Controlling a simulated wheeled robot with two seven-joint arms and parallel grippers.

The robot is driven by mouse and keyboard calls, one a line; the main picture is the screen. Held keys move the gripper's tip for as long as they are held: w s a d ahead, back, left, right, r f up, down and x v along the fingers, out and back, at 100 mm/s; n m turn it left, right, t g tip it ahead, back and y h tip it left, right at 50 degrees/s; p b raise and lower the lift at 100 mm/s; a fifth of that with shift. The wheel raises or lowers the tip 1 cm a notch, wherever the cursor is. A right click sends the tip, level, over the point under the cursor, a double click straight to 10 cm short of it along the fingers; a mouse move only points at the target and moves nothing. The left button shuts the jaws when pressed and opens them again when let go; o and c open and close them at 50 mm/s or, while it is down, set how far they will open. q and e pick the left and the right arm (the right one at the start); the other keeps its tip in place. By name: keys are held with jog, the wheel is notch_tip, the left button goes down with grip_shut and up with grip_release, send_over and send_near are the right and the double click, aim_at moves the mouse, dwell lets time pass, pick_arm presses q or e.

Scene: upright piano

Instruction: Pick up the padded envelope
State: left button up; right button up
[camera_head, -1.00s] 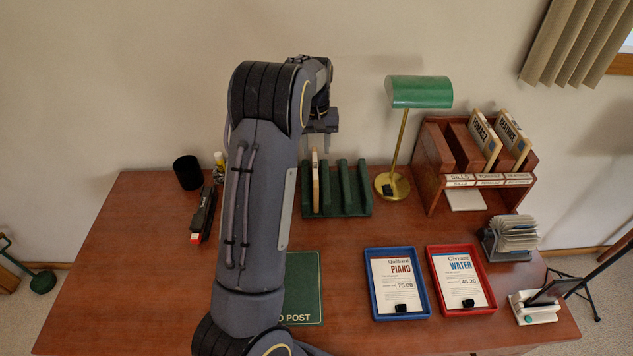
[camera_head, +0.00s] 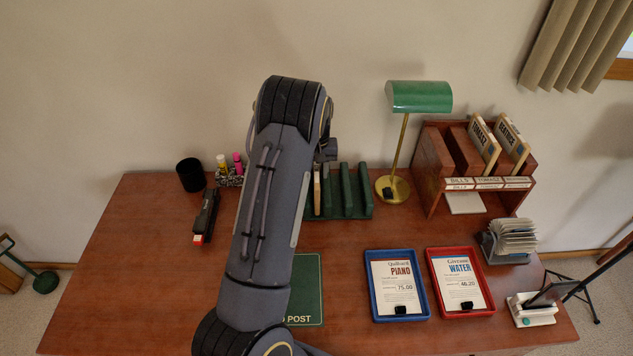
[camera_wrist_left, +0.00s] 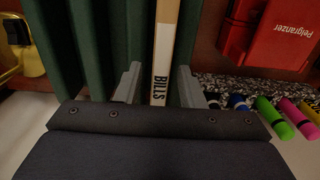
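The padded envelope (camera_head: 317,192) is tan and stands on edge in the left slot of a green rack (camera_head: 365,192) on the desk. In the left wrist view the envelope (camera_wrist_left: 164,50) shows its narrow edge, marked BILLS. My left gripper (camera_head: 327,152) is at the rack, mostly hidden behind my own arm in the head view. In the wrist view my left gripper (camera_wrist_left: 158,82) is open, with one finger on each side of the envelope's edge and a gap on both sides. My right gripper is not in view.
A green lamp (camera_head: 419,97) stands right of the rack. A wooden sorter (camera_head: 433,165) holds two envelopes. Blue (camera_head: 374,306) and red (camera_head: 439,299) trays lie in front. A stapler (camera_head: 206,216), black cup (camera_head: 190,174) and marker holder (camera_head: 230,179) are at left.

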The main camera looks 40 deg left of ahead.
pick_arm(q)
grip_shut()
